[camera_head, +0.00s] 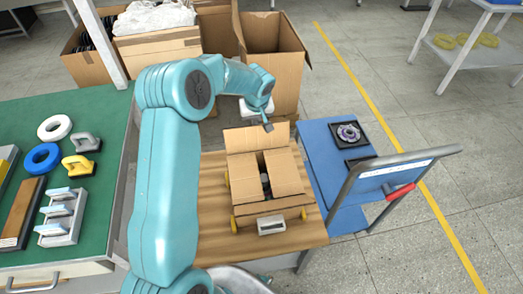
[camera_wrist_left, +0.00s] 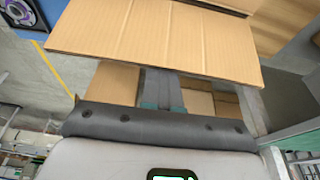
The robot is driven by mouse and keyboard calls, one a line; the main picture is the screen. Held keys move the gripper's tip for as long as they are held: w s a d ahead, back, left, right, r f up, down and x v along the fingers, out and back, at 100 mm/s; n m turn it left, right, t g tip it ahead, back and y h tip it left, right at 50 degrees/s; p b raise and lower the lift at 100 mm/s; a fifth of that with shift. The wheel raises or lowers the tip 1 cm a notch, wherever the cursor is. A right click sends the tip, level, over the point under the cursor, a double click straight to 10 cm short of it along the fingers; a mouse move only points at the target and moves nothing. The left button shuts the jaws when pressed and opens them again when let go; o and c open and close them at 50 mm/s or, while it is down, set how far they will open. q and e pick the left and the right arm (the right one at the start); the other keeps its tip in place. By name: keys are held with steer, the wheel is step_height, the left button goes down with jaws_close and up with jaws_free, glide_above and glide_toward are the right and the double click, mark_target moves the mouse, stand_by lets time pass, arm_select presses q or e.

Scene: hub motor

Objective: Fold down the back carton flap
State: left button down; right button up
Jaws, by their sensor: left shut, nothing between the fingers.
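The carton (camera_head: 232,192) is a brown cardboard box on a wooden tabletop. Its back flap (camera_head: 242,141) stands up at the far side. The left side flap (camera_head: 245,180) and right side flap (camera_head: 284,174) lie inward, with a gap between them where a dark part shows. My left gripper (camera_head: 268,126) is shut and empty, at the top of the back flap near its right end. In the left wrist view, the shut fingers (camera_wrist_left: 161,104) point at a broad cardboard panel (camera_wrist_left: 160,45), seemingly the back flap; I cannot tell whether they touch it. My right gripper is not in view.
A blue cart (camera_head: 343,190) with a red-gripped handle stands close on the right. A green bench (camera_head: 95,185) with tools and rings is on the left. Large open cartons (camera_head: 272,60) stand behind the table. Yellow clips (camera_head: 233,224) sit at the carton's sides.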

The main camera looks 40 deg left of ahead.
mark_target(257, 132)
arm_select(q)
steer(key=shift+s+d+f+b, duration=0.5)
steer(key=shift+s+d+f, duration=0.35)
steer(key=shift+s+d, duration=0.15)
steer(key=shift+s+d+b, duration=0.8)
steer(key=shift+d+b, duration=0.2)
steer(key=shift+b, duration=0.1)
steer(key=shift+s+d+f+b, duration=0.2)
steer(key=shift+d+b, duration=0.15)
steer(key=shift+b, duration=0.15)
steer(key=shift+s+d+f+b, duration=0.15)
steer(key=shift+d+b, duration=0.15)
steer(key=shift+b, duration=0.15)
steer(key=d+f+b, duration=0.1)
steer(key=b, duration=0.1)
steer(key=s+f+b, duration=0.1)
steer(key=b, duration=0.1)
steer(key=s+d+f+b, duration=0.1)
steer(key=b, duration=0.2)
steer(key=shift+s+d+f, duration=0.1)
steer(key=shift+d+f, duration=0.25)
steer(key=shift+f, duration=0.05)
